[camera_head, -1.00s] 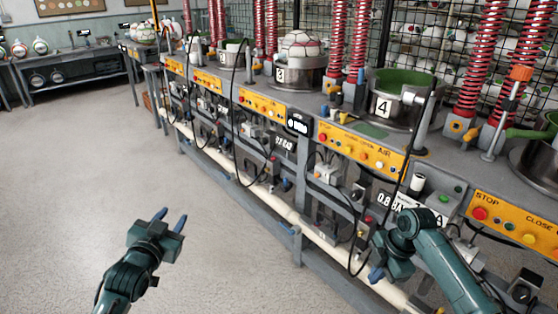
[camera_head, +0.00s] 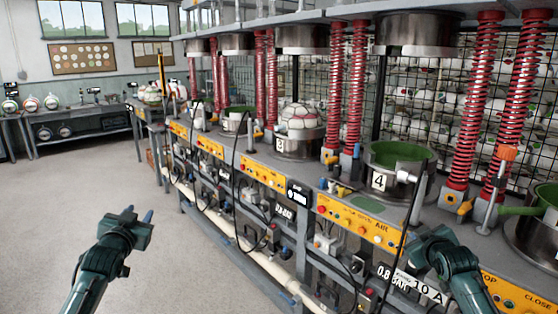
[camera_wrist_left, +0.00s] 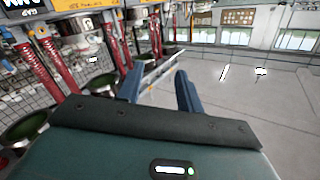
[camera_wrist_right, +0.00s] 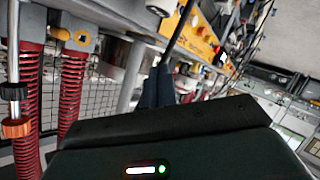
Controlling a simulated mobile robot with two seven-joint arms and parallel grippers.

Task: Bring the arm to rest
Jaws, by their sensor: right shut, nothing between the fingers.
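My left gripper (camera_head: 138,214) is over the bare floor at the lower left of the head view. Its two blue fingers stand apart with nothing between them in the left wrist view (camera_wrist_left: 160,84). My right gripper (camera_head: 418,256) is in front of the press bench at the lower right of the head view, near the panel below station 4. In the right wrist view (camera_wrist_right: 157,78) its dark blue fingers are together and hold nothing. In the head view its fingertips are hard to make out.
The press bench (camera_head: 366,205) runs along the right with yellow control panels, red springs and hanging black cables close to my right arm. Station 4's metal pot (camera_head: 380,183) is open and green inside. A ball (camera_head: 300,117) sits at station 3. The floor (camera_head: 60,200) at left is clear.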

